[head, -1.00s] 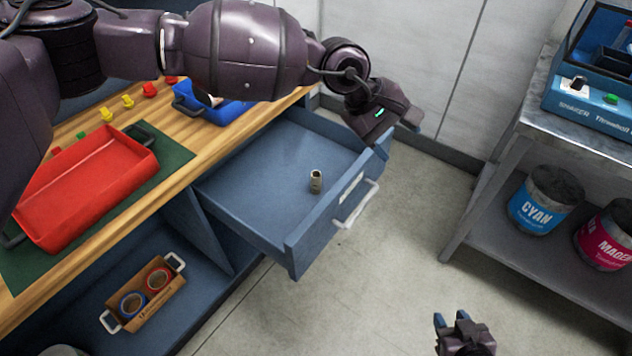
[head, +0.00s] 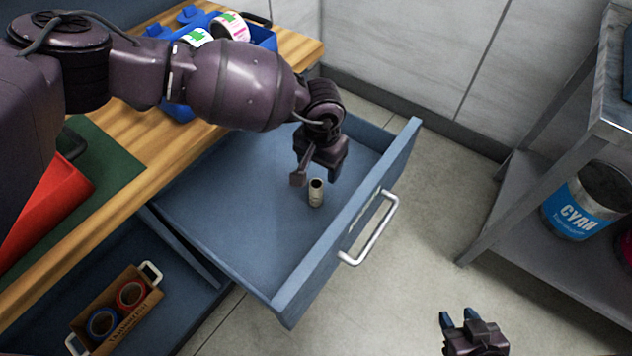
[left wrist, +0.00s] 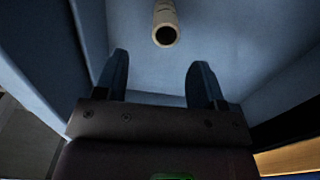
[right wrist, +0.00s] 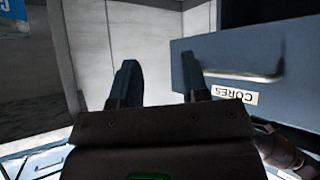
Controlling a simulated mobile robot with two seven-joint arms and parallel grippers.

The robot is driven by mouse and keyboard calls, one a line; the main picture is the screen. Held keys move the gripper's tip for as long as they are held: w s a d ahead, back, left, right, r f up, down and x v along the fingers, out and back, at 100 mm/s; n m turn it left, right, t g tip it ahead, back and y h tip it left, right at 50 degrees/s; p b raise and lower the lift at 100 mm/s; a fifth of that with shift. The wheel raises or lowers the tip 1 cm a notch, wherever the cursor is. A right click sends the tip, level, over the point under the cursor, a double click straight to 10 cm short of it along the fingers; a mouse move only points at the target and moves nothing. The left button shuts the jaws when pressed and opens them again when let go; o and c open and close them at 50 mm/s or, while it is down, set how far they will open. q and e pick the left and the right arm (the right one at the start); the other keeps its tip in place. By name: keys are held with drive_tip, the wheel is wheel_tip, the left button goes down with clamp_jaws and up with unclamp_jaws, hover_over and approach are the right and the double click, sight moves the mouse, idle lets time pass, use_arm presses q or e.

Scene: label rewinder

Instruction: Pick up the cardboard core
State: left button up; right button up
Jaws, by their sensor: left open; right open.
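The cardboard core (head: 316,192) is a small beige tube standing upright on the floor of the open blue drawer (head: 230,215). My left gripper (head: 318,180) is over the drawer, close to the core on its far side in the head view. In the left wrist view the core (left wrist: 165,24) lies ahead of the open, empty fingers (left wrist: 160,80), roughly centred between them and not touching them. My right gripper (head: 459,320) is open and empty, low over the floor outside the drawer. In the right wrist view its fingers (right wrist: 160,85) point past the drawer front.
The drawer front has a metal handle (head: 372,232) and a CORES label (right wrist: 236,94). Drawer walls surround the core. A wooden bench (head: 165,150) with a red tray (head: 45,210) is at left. A box with rolls (head: 118,308) is below. A metal shelf with a cyan tin (head: 590,205) is at right.

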sight(316, 192)
use_arm(q)
wheel_tip(316, 192, down, 6)
drive_tip(key=shift+s+a+r+b, duration=0.1)
drive_tip(key=shift+s+r+b, duration=0.05)
drive_tip(key=shift+b, duration=0.35)
drive_tip(key=f, duration=0.3)
drive_tip(key=shift+a+f+b, duration=0.25)
drive_tip(key=shift+a+b, duration=0.1)
drive_tip(key=shift+b, duration=0.05)
drive_tip(key=shift+f, duration=0.5)
drive_tip(key=shift+c, duration=0.9)
drive_tip(key=c, duration=0.7)
drive_tip(key=shift+c, duration=0.5)
use_arm(e)
drive_tip(key=shift+s+d+f, duration=0.1)
drive_tip(key=shift+s+f, duration=0.4)
drive_tip(key=shift+f, duration=0.4)
